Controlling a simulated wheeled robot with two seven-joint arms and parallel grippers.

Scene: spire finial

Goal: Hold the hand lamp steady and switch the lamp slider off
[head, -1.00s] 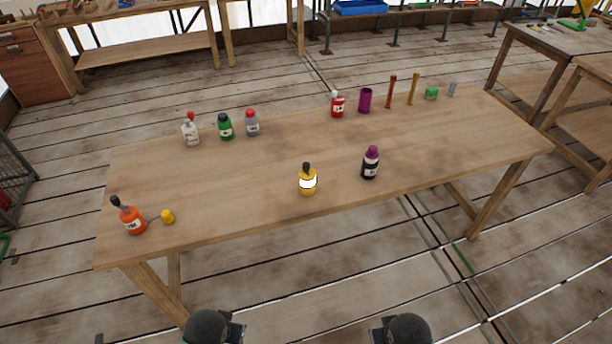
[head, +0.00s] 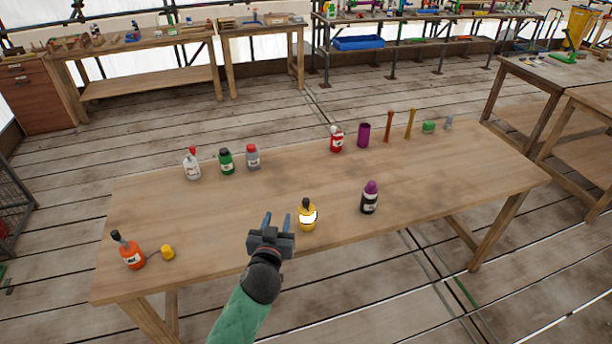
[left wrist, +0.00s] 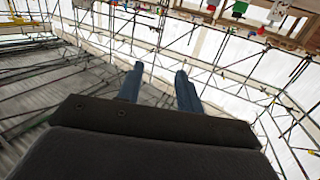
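The hand lamp (head: 308,219) appears to be the yellow, black-topped body with a bright white glowing band. It stands upright near the front middle of the table. Its slider is too small to make out. My left gripper (head: 276,221) is just left of the lamp in the head view, fingers pointing away from me, apart and empty. The left wrist view shows the same two blue fingers (left wrist: 159,84) spread with nothing between them; the lamp is not in that view. My right gripper is in neither current view.
On the wooden table (head: 220,215), a purple-capped black bottle (head: 369,198) stands right of the lamp. An orange bottle (head: 130,252) and yellow cap (head: 168,253) are at front left. Several bottles and a purple cup (head: 363,135) line the back. The table middle is clear.

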